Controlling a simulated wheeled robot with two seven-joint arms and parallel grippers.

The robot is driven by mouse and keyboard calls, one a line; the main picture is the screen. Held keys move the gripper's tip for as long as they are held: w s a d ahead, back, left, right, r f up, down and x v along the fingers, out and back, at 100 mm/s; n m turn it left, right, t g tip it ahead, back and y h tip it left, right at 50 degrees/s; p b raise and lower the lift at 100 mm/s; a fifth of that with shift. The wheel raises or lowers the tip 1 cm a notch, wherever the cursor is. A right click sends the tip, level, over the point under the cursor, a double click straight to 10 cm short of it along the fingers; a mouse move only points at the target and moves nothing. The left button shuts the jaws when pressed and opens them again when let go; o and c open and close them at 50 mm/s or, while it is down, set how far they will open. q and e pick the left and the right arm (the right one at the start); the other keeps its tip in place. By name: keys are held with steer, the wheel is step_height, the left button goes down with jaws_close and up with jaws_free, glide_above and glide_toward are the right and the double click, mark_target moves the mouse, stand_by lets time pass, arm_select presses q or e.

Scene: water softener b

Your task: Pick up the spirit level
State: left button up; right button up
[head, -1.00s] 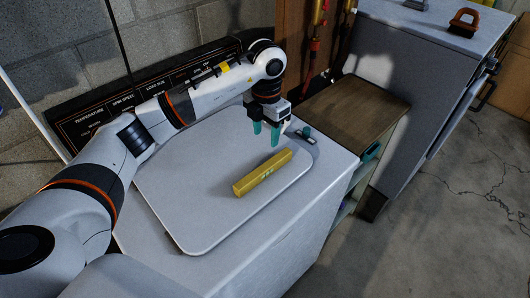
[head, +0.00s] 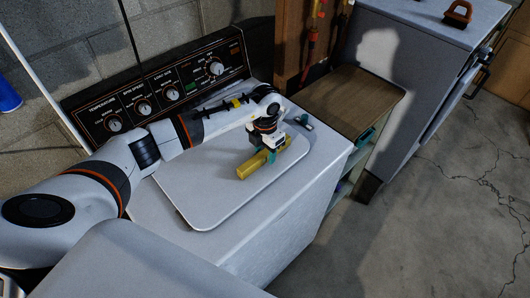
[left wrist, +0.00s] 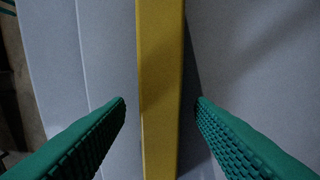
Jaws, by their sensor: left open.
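The yellow spirit level (head: 246,172) lies on the white lid of the washing machine (head: 205,212). My left gripper (head: 271,155) is over the far half of the level, with its green fingertips low beside it. In the left wrist view the level (left wrist: 161,90) runs lengthwise between the two green fingers of the gripper (left wrist: 161,105). The fingers are open, with a gap on each side of the level. Part of the level is hidden under the gripper in the head view. My right gripper is not in view.
A control panel with knobs (head: 165,90) stands behind the lid. A small dark object (head: 303,121) lies at the lid's far right corner. A wooden-topped shelf (head: 350,100) and a grey cabinet (head: 425,75) stand to the right. The lid's front part is clear.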

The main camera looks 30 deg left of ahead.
arm_select(q)
steer(key=shift+w, duration=0.1)
jaws_close()
